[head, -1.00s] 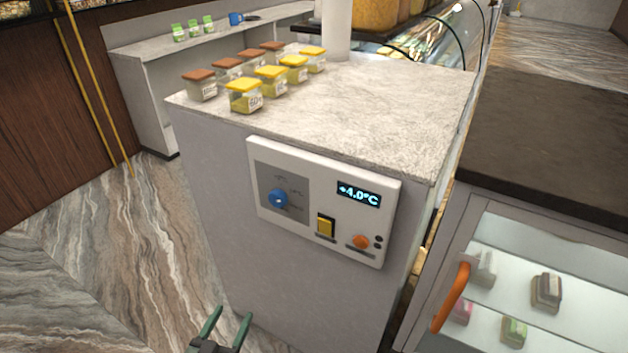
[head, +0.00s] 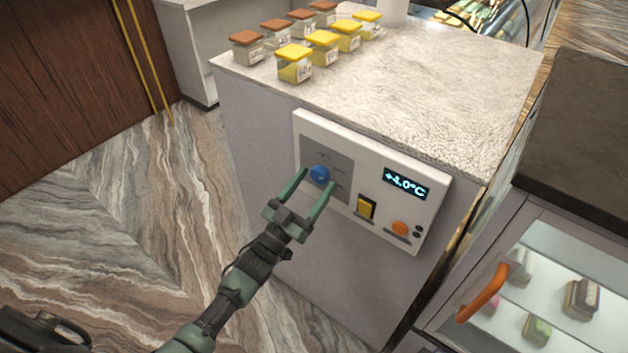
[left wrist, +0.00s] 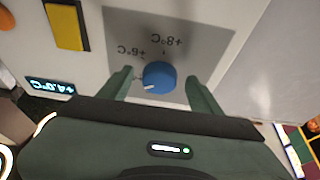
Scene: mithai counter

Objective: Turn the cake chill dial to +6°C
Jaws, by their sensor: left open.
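The blue chill dial (head: 320,175) sits on the grey plate of a white control panel (head: 374,237) on the counter's front. The panel display (head: 406,183) reads +4.0°C. My left gripper (head: 318,180) is open, with its green fingers on either side of the dial. In the left wrist view the dial (left wrist: 159,76) shows between the two fingertips, upside down, with a white pointer mark and labels +6°C and +8°C near it. I cannot tell whether the fingers touch it. My right gripper is not in view.
A yellow switch (head: 366,207) and an orange knob (head: 399,228) are on the same panel. Jars with yellow and brown lids (head: 294,64) stand on the countertop. A glass case with an orange handle (head: 482,292) is at right.

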